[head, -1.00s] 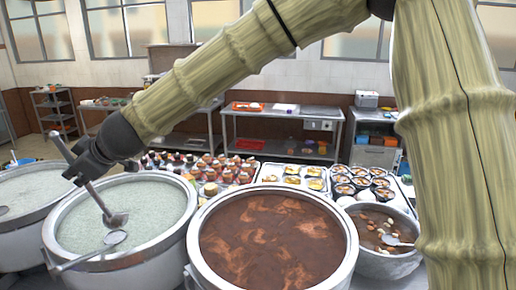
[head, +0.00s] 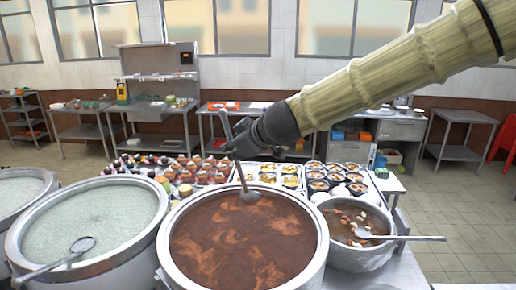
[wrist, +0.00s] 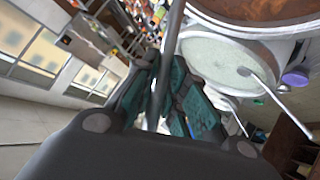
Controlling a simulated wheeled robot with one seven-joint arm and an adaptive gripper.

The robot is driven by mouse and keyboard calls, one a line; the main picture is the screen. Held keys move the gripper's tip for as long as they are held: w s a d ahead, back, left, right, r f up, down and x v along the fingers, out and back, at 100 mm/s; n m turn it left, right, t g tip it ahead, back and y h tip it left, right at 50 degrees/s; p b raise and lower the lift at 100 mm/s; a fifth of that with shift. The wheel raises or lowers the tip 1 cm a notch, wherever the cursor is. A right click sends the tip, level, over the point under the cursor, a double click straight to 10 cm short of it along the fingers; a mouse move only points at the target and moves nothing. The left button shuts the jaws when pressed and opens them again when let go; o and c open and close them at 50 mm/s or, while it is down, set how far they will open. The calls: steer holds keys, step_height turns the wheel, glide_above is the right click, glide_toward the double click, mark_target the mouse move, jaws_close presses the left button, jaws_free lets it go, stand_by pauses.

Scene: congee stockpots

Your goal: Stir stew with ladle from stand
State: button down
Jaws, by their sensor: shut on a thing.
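My gripper (head: 246,140) is shut on a grey metal ladle (head: 227,125), gripped by its handle, which tilts with the bowl end down. In the wrist view the handle (wrist: 171,45) runs between my teal fingers (wrist: 165,90). The ladle's bowl (head: 250,196) is over the far part of a big pot of reddish-brown stew (head: 240,250). I cannot tell whether it touches the surface. A smaller pot (head: 357,260) on the right holds brown stew with chunks and another ladle (head: 400,238). I cannot make out a ladle stand.
A pot of pale congee (head: 95,220) with a ladle (head: 65,262) stands left, with another pale pot (head: 22,190) beyond it. Cupcakes (head: 185,172), a tray of yellow food (head: 268,174) and filled bowls (head: 330,178) sit behind the pots. Open floor (head: 455,215) lies right.

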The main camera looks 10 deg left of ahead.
steer(key=shift+d+f, duration=0.1)
steer(key=shift+f, duration=0.1)
step_height(320, 180, down, 15)
steer(key=b, duration=1.3)
steer(key=shift+f+b, duration=0.2)
steer(key=shift+b, duration=0.2)
